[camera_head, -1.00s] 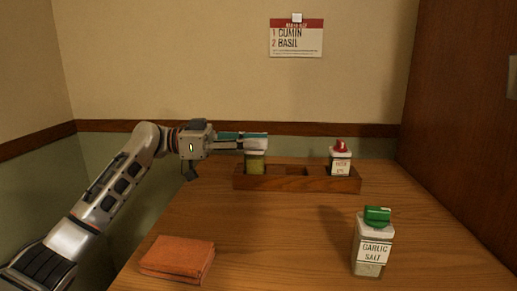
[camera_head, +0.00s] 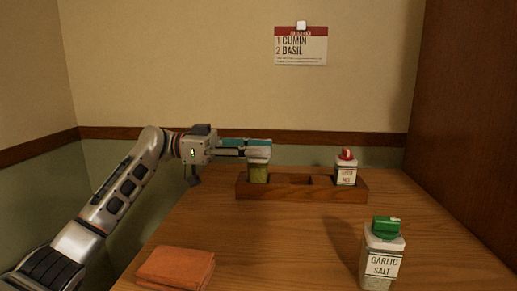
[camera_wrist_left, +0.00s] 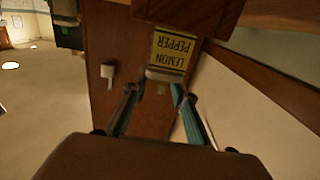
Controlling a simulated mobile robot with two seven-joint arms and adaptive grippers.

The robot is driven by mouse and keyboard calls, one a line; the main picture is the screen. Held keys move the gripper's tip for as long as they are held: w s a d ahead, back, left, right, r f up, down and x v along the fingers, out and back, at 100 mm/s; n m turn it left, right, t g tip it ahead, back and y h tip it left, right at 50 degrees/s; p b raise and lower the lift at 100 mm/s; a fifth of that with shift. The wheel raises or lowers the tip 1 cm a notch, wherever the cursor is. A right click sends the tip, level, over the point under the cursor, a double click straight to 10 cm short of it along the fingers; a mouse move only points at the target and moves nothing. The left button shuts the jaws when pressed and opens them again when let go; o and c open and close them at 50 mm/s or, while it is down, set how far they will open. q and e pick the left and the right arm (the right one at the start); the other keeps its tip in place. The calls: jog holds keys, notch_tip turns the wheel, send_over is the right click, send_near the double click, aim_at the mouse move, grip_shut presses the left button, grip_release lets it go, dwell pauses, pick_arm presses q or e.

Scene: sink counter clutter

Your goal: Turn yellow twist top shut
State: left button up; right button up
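A lemon pepper jar (camera_head: 258,174) with a yellow-green label stands in the left slot of the wooden rack. Its label (camera_wrist_left: 172,50) reads upside down in the left wrist view, with a pale lid (camera_wrist_left: 164,76) below it. My left gripper (camera_head: 258,151) is at the top of this jar, its fingers coming in level from the left. In the left wrist view the two fingertips (camera_wrist_left: 157,91) lie on either side of the jar's top. The yellow twist top is not clearly visible behind the fingers, and I cannot tell whether they press on it. My right gripper is out of view.
The wooden rack (camera_head: 305,194) also holds a red-topped jar (camera_head: 346,171) at its right; its middle slot looks empty. A green-topped garlic salt jar (camera_head: 381,263) stands at front right. An orange folded cloth (camera_head: 176,268) lies at front left. The middle of the counter is clear.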

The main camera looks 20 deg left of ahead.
pick_arm(q)
jog(key=v, duration=1.2)
dwell(0.3)
